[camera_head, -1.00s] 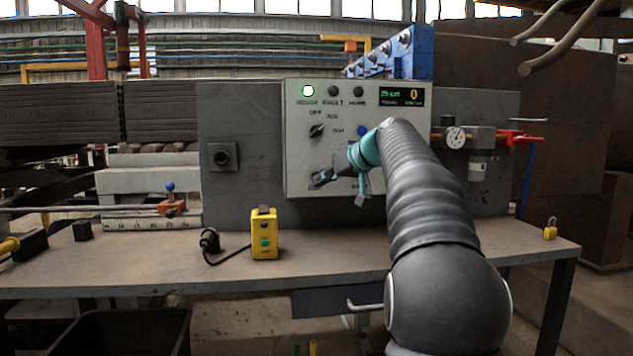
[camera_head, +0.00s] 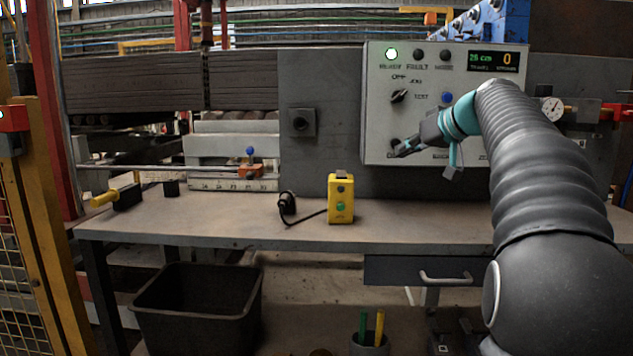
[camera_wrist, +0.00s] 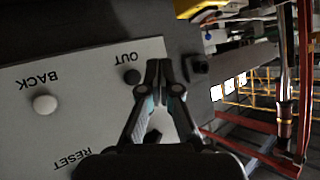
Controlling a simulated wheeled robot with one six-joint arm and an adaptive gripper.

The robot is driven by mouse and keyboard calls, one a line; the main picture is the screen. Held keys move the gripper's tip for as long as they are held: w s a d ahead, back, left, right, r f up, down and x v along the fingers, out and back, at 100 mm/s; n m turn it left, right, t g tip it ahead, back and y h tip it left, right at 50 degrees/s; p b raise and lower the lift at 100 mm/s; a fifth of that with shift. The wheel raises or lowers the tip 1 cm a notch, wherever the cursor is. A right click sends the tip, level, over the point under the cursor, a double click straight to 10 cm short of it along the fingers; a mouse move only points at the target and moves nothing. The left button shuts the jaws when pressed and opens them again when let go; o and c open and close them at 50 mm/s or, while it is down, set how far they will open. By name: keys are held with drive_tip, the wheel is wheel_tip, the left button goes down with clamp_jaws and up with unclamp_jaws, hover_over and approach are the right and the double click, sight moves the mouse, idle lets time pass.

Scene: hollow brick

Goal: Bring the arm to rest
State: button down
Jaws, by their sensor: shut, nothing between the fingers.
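My gripper (camera_head: 402,151) is shut and empty in front of the lower left of the grey control panel (camera_head: 377,128). My arm reaches up from the lower right of the head view. In the wrist view the shut fingertips (camera_wrist: 160,68) point past the panel's edge, beside a dark button (camera_wrist: 132,76) labelled OUT. A white button (camera_wrist: 44,104) labelled BACK is to the left, and the RESET label is below. Whether the fingers touch the panel, I cannot tell.
A yellow button box (camera_head: 341,200) with a cable stands on the workbench (camera_head: 240,224). A black bin (camera_head: 190,318) is on the floor below. A gauge (camera_head: 552,109) is right of the panel. A yellow mesh fence (camera_head: 30,230) stands at the left.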

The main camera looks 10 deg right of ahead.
drive_tip(key=s+a+f+m+g+h, duration=0.2)
drive_tip(key=s+a+f+g, duration=0.1)
drive_tip(key=s+a+f, duration=1)
drive_tip(key=s+a+f+g+h, duration=0.1)
drive_tip(key=s+a+f, duration=0.2)
drive_tip(key=s+f, duration=0.6)
drive_tip(key=s+a+f+g+h, duration=0.1)
drive_tip(key=s+a+f, duration=0.2)
drive_tip(key=s+f, duration=0.6)
drive_tip(key=s, duration=0.4)
drive_tip(key=shift+s+a+f+g+h+p, duration=0.2)
drive_tip(key=shift+s+g+h+p, duration=0.1)
drive_tip(key=shift+g+p, duration=0.1)
